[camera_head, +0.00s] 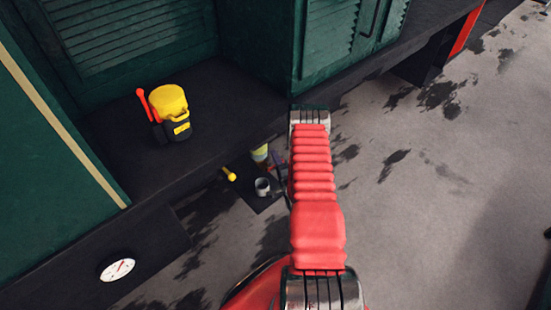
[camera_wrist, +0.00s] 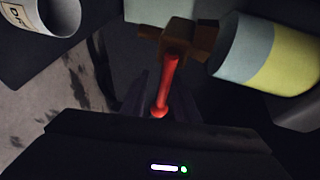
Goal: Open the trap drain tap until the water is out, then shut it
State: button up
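In the wrist view a red lever (camera_wrist: 167,85) hangs from a brown tap block (camera_wrist: 178,35), its handle pointing down the picture. My gripper (camera_wrist: 159,92) has its two dark fingers apart, one on each side of the lever. The picture is dark, and I cannot tell whether either finger touches it. A grey and yellow cylinder (camera_wrist: 265,55) lies right of the tap. In the head view my red arm reaches down towards the recess under the dark ledge, and my gripper and the tap cannot be made out there. No flowing water can be made out.
A pale open cup (camera_wrist: 55,18) with a label is at upper left in the wrist view. In the head view a grey cup (camera_head: 262,187) and a yellow-ended part (camera_head: 230,174) sit below the ledge. A yellow-topped device (camera_head: 169,110) stands on it; a gauge (camera_head: 117,269) is lower left.

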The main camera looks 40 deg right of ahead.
jog(key=shift+w+d+f, duration=0.1)
jog(key=shift+w, duration=0.2)
jog(key=shift+c, duration=0.3)
grip_shut()
jog(key=shift+d, duration=0.15)
jog(key=shift+d, duration=0.1)
